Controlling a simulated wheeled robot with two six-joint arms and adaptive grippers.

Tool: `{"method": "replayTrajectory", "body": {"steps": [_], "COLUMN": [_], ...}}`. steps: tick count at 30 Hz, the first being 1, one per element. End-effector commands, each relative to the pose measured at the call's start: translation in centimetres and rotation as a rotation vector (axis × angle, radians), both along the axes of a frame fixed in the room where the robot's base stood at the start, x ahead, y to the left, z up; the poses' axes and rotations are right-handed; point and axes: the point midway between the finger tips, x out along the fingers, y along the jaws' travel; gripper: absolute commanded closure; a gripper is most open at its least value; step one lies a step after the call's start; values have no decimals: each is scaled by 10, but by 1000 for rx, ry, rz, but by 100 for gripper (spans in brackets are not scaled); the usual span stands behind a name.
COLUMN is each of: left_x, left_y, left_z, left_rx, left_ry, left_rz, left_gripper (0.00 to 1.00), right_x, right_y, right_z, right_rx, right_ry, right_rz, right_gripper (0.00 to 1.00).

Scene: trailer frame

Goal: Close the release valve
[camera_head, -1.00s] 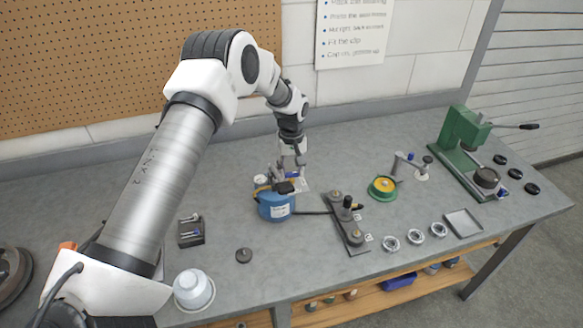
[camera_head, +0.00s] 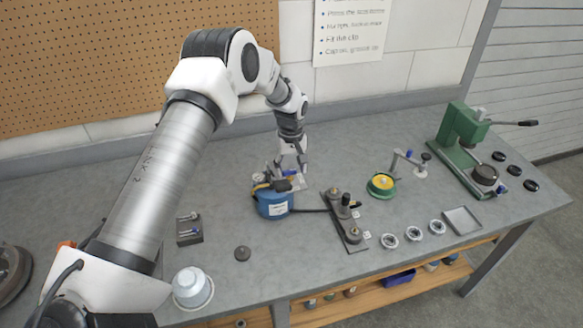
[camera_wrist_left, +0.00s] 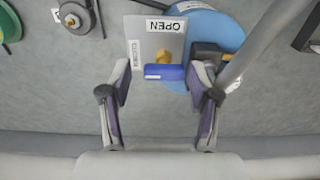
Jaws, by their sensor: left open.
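The release valve shows in the left wrist view as a blue handle (camera_wrist_left: 165,72) by a brass stem (camera_wrist_left: 163,56), in front of a grey plate (camera_wrist_left: 150,38). The plate has an "OPEN" label at one edge and another label, too small to read, along its left side. The handle lies across the picture. The plate is beside a blue tank (camera_head: 275,206) on the bench. My left gripper (camera_wrist_left: 160,88) is open, with one finger on each side of the handle; I cannot tell whether they touch it. In the head view this gripper (camera_head: 291,168) is just behind the tank.
A dark hose runs from the tank to a fixture plate (camera_head: 338,236) with posts. A green-and-yellow reel (camera_head: 381,184) and a green press (camera_head: 463,140) stand to the right.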

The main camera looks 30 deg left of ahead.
Motion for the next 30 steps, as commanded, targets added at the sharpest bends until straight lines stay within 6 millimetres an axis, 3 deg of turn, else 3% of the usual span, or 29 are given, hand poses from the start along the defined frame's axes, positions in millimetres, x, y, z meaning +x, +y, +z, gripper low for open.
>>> {"method": "replayTrajectory", "body": {"steps": [20, 30], "left_x": [0, 3], "left_y": [1, -1], "left_z": [4, 59], "left_rx": [0, 2], "left_ry": [-1, -3], "left_rz": [0, -1], "left_gripper": [31, 31], "right_x": [0, 0], "right_y": [0, 0], "right_z": [1, 1], "right_rx": [0, 0], "right_ry": [0, 0], "right_rz": [0, 0], "right_gripper": [60, 60]}}
